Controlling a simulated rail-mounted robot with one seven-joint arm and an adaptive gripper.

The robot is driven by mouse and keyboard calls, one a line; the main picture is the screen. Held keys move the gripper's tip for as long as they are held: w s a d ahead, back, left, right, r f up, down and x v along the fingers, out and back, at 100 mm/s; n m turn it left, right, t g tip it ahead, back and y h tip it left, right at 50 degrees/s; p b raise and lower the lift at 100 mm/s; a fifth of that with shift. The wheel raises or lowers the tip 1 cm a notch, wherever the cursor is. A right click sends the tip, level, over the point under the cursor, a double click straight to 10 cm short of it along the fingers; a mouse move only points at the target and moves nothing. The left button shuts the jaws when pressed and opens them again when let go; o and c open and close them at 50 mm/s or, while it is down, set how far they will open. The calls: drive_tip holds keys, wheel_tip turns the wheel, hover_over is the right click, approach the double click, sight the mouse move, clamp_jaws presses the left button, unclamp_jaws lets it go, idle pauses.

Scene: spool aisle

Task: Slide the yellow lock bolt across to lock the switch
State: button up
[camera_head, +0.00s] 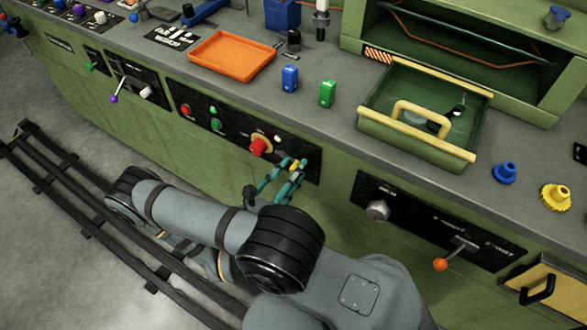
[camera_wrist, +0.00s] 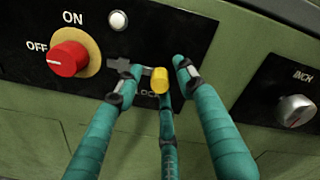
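The yellow lock bolt knob (camera_wrist: 160,80) sits on a dark bar in front of the black panel, above the partly hidden "LOCK" label. It also shows small in the head view (camera_head: 296,165). The grey bracket (camera_wrist: 122,68) lies between it and the red switch knob (camera_wrist: 67,58), left of it in the wrist view; the switch (camera_head: 260,146) has a yellow ring marked ON and OFF, and a pale mark on its OFF side. My gripper (camera_wrist: 157,70) is open, its teal fingers spread around the yellow knob, with gaps visible at left and right. Contact with the lower finger is unclear.
A white round button (camera_wrist: 118,20) is above the bracket. The INCH knob (camera_wrist: 296,110) is on a separate panel to the right.

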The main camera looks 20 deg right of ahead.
drive_tip(key=shift+w+d, duration=0.1)
drive_tip(key=shift+c, duration=0.8)
drive_tip(key=c, duration=0.8)
clamp_jaws()
